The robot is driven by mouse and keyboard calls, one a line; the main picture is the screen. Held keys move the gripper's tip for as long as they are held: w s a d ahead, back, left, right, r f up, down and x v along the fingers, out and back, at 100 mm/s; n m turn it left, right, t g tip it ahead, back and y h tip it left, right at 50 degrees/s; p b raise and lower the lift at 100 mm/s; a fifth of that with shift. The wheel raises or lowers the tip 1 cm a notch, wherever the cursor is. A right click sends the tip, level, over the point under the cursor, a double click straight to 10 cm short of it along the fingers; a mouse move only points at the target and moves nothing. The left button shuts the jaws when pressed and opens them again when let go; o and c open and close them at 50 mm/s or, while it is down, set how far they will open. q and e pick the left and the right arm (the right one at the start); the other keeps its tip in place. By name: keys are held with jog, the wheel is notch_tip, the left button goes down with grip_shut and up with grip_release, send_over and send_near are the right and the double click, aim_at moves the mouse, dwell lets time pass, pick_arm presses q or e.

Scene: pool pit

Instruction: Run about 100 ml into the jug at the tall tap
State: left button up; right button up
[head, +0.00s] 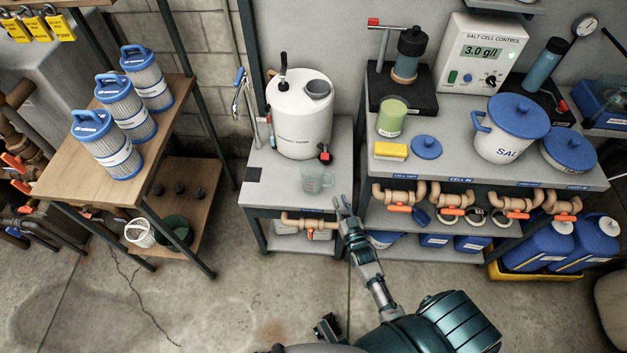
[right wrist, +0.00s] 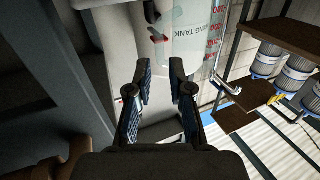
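The clear jug (head: 317,178) stands upright on the grey bench below the white tank. In the right wrist view the jug (right wrist: 196,35), with red graduations, is just ahead of the fingertips; I make out no liquid in it. My right gripper (head: 344,203) is open and empty, at the bench's front edge, to the right of the jug and apart from it. Its fingers also show in the right wrist view (right wrist: 161,72). A tall metal tap (head: 243,100) with a blue handle stands at the bench's left back. A dark part at the bottom edge may be my left gripper (head: 327,328).
The white tank (head: 303,115) has a small red-handled tap (head: 324,153) at its lower right. A pipe with an orange valve (head: 311,232) runs under the bench front. The filter rack (head: 150,125) stands left; the salt cell bench (head: 450,175) stands right.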

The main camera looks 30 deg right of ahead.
aim_at(332, 183)
jog(key=w, duration=0.3)
jog(key=shift+d+f, duration=0.15)
jog(key=shift+d, duration=0.25)
jog(key=shift+w, duration=0.65)
jog(key=w, duration=0.1)
jog(key=w+b, duration=0.1)
jog(key=w, duration=0.2)
jog(key=shift+w+d+r, duration=0.2)
jog(key=shift+d+r, duration=0.1)
jog(key=shift+w+d, duration=0.1)
jog(key=shift+w, duration=0.1)
pick_arm(q)
jog(key=r, duration=0.2)
jog(key=s+r, duration=0.1)
jog(key=r, duration=0.2)
jog(key=shift+a, duration=0.1)
pick_arm(e)
jog(key=shift+d, duration=0.1)
grip_shut()
